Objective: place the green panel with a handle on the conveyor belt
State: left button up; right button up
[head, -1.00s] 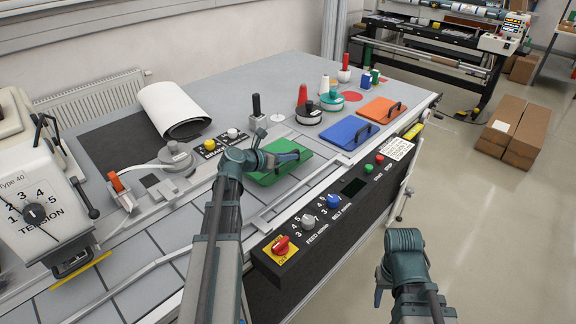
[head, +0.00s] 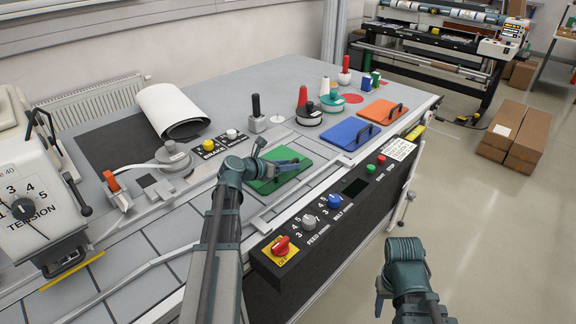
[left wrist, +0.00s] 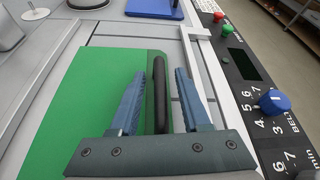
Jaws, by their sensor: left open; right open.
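The green panel (head: 268,183) lies flat on the grey table top, behind the control box. Its black handle (left wrist: 159,90) shows in the left wrist view, near the panel's right side. My left gripper (left wrist: 156,88) is open above the panel, with one blue finger on each side of the handle; I cannot tell whether they touch it. In the head view my left gripper (head: 285,163) hides much of the panel and its handle. My right gripper (head: 381,292) is open and empty, off the table above the floor. The tiled strip (head: 165,240) at the front left may be the conveyor belt.
A blue panel (head: 345,137) and an orange panel (head: 378,112), both with black handles, lie further right. The control box (head: 300,238) with knobs runs along the front edge. The tension unit (head: 35,200) stands at the left. Cartons (head: 520,135) are on the floor.

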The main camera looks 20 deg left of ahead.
pick_arm(q)
jog(key=shift+r, duration=0.2)
jog(key=p+v, duration=0.4)
jog(key=v, duration=0.6)
jog(key=shift+s+r, duration=0.1)
jog(key=shift+s, duration=0.05)
jog(key=shift+p+v, duration=0.35)
jog(key=shift+v, duration=0.45)
